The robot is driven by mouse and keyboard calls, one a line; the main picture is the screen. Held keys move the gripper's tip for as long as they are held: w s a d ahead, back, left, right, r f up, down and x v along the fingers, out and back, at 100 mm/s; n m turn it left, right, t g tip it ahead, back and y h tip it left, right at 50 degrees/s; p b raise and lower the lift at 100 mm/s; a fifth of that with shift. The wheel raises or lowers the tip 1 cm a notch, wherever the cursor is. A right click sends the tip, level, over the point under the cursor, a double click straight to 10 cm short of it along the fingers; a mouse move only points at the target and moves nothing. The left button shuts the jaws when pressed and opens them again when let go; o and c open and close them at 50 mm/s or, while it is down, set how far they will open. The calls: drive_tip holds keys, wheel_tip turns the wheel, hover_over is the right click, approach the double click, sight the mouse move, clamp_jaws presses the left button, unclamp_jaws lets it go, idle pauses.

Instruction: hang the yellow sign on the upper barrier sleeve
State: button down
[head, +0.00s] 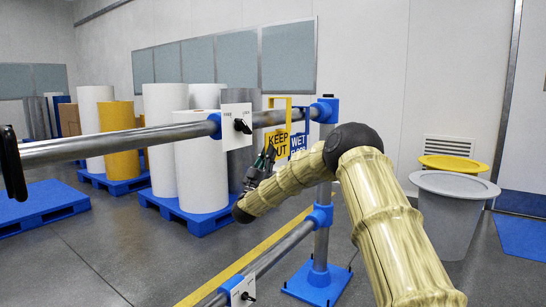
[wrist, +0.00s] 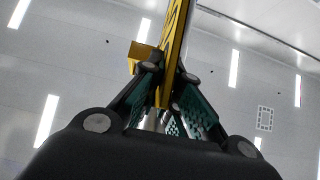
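The yellow sign (head: 278,143), lettered KEEP OUT, is upright at the upper rail (head: 270,117), with its yellow hanger (head: 280,101) showing above the rail. I cannot tell whether the hanger rests on the rail. My gripper (head: 268,156) is at the sign's lower left edge. In the wrist view the yellow sign (wrist: 174,40) runs between my fingers (wrist: 170,80), which close on it from both sides. A blue sign (head: 297,142), lettered WET, hangs just right of it and is partly hidden. The blue upper sleeve (head: 325,109) tops the post.
A white plate with a black knob (head: 237,126) sits on the upper rail left of the signs. The lower rail (head: 284,249) and blue post foot (head: 318,284) are below. Large rolls on blue pallets stand behind left. A grey bin (head: 452,212) stands right.

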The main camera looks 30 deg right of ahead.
drive_tip(key=shift+w+a+f+b, duration=0.35)
drive_tip(key=shift+w+f+b, duration=0.15)
drive_tip(key=shift+w+f, duration=0.4)
drive_tip(key=shift+w+a+f+b, duration=0.3)
drive_tip(key=shift+w+f+b, duration=0.15)
drive_tip(key=shift+w+f, duration=0.4)
drive_tip(key=shift+s+f, duration=0.15)
drive_tip(key=c, duration=1.6)
unclamp_jaws()
drive_tip(key=shift+o, duration=0.2)
